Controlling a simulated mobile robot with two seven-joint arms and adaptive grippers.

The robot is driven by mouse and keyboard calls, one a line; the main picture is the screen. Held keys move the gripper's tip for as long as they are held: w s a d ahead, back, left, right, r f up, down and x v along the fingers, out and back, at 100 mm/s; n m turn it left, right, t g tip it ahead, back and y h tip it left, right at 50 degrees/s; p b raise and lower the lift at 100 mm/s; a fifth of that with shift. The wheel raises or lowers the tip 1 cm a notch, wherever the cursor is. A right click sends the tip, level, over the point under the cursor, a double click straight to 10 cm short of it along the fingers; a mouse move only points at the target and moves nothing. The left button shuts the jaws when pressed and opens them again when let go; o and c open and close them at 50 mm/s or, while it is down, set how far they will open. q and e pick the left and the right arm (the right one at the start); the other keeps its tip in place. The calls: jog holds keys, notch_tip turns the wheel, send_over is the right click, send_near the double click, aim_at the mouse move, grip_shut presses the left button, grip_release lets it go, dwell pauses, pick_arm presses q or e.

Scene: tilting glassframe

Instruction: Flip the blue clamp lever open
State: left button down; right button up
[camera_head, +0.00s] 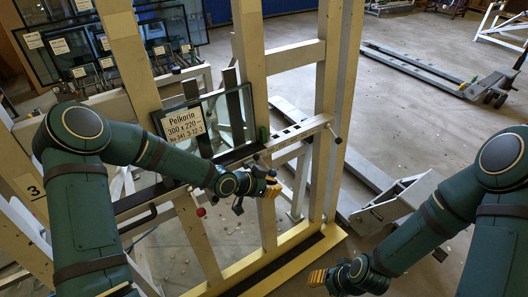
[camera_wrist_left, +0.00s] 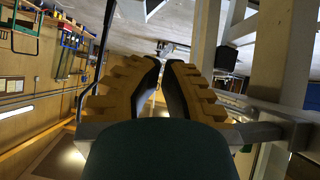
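My left gripper (camera_head: 270,188) is at the front edge of the glass frame's metal rail (camera_head: 290,134), below the labelled glass pane (camera_head: 235,118). A small bluish bit (camera_head: 271,174) shows right beside its fingers; it may be the blue clamp lever, mostly hidden by the gripper. In the left wrist view, the yellow fingers (camera_wrist_left: 164,64) lean close together at the tips with a narrow gap and nothing clear between them. No blue lever is plain there. My right gripper (camera_head: 318,277) is low at the bottom, away from the frame, and its opening is too small to judge.
Cream uprights (camera_head: 340,100) of the frame stand close around my left gripper. More glass panes (camera_head: 60,50) stand at the back left. A pallet truck (camera_head: 430,75) is on the open floor at the back right.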

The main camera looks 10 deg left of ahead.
pick_arm(q)
jog(key=shift+w+a+r+t, duration=0.15)
jog(key=shift+w+a, duration=0.3)
jog(key=shift+a, duration=0.05)
jog(key=shift+w+a+r+t, duration=0.15)
jog(key=shift+w+a, duration=0.3)
jog(key=shift+a, duration=0.05)
jog(key=shift+r+p, duration=0.65)
jog(key=shift+r, duration=0.05)
jog(key=s+d+v, duration=0.1)
jog(key=v, duration=0.6)
jog(key=shift+s+r, duration=0.35)
